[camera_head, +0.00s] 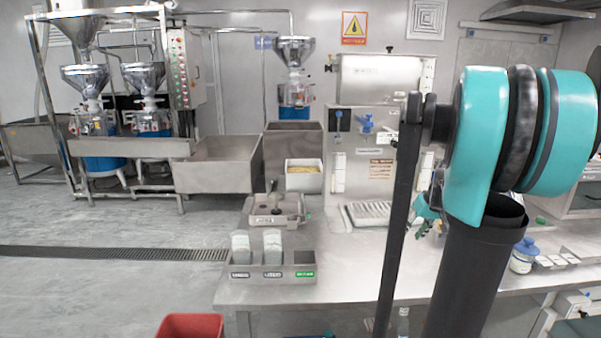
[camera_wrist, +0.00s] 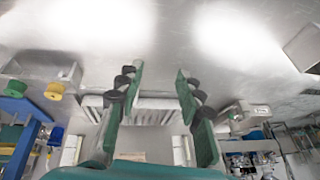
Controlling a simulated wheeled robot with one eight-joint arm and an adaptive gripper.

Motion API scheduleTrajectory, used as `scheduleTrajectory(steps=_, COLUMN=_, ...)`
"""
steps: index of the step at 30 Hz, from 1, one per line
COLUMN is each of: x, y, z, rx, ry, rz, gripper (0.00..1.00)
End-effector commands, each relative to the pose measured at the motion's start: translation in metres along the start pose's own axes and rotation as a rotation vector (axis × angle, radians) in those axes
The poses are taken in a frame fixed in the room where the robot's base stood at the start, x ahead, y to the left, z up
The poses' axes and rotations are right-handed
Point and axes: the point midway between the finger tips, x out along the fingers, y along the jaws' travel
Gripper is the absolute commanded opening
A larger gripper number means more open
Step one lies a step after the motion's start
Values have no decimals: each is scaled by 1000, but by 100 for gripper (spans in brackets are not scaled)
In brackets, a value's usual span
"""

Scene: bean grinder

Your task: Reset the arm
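My arm fills the right of the head view, with teal joint covers and dark links in front of the steel counter (camera_head: 330,290). In that view a small teal and dark part of my arm's end shows beside the links, and the fingers cannot be made out. In the wrist view my gripper (camera_wrist: 158,75) is open. Its two green fingers with dark joints stand well apart, with nothing held between them. A pale slatted piece (camera_wrist: 150,108) shows behind the fingers.
A steel box with two cups (camera_head: 272,250) stands at the counter's left front. A steel machine with a slatted tray (camera_head: 368,213) stands behind. A blue-lidded jar (camera_head: 522,258) is at right. A red bin (camera_head: 190,326) is below the front edge. Open floor lies left.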

Motion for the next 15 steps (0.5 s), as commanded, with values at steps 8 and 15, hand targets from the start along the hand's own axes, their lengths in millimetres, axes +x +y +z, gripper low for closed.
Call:
scheduleTrajectory(steps=8, x=19, y=-54, z=51, rx=-9, ry=-26, rz=29, gripper=36)
scheduleTrajectory(steps=15, x=43, y=-112, z=140, rx=-23, ry=-42, rz=79, gripper=36)
